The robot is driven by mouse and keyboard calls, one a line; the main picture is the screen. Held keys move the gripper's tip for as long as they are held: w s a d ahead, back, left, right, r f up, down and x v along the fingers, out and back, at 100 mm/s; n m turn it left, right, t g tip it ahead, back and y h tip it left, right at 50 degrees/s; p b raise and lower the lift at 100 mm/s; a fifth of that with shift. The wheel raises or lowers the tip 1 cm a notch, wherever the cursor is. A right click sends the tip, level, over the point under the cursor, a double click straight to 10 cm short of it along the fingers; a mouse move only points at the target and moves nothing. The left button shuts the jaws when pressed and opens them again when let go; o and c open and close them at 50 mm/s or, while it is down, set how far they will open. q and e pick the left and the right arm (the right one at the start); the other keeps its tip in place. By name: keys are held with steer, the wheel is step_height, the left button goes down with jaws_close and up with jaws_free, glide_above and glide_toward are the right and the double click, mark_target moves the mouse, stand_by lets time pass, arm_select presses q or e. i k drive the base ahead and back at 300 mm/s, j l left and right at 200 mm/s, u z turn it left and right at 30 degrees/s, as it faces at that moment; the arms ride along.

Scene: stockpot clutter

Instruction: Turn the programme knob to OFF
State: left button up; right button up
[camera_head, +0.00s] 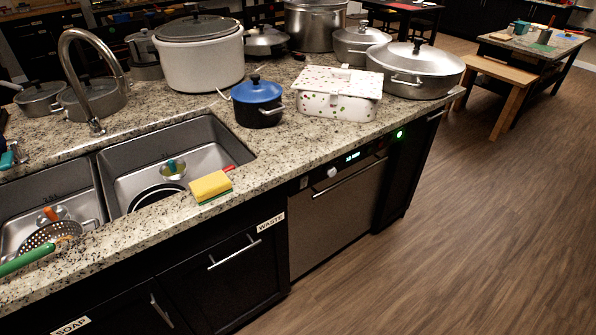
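The programme knob (332,172) is a small round pale knob on the front panel of the dishwasher (335,210), under the counter edge. It is too small to tell which setting it points to. A lit blue-white display (352,156) sits to its right on the same panel. The dishwasher door looks closed, with a long bar handle near its top. Neither my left gripper nor my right gripper is in view.
A yellow sponge (211,186) lies at the sink's front edge. A blue-lidded pot (258,101), a spotted white container (338,92) and a wide lidded pan (415,67) stand on the counter (292,148) above. The wooden floor (470,230) before the dishwasher is clear.

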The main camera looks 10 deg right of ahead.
mark_target(330, 170)
steer(key=i+l+u, duration=0.15)
steer(key=l+u, duration=0.5)
steer(key=i+l+u, duration=0.15)
steer(key=l, duration=0.35)
steer(key=l+u, duration=0.15)
steer(key=l, duration=0.35)
steer(key=l+u, duration=0.2)
steer(key=l, duration=2.95)
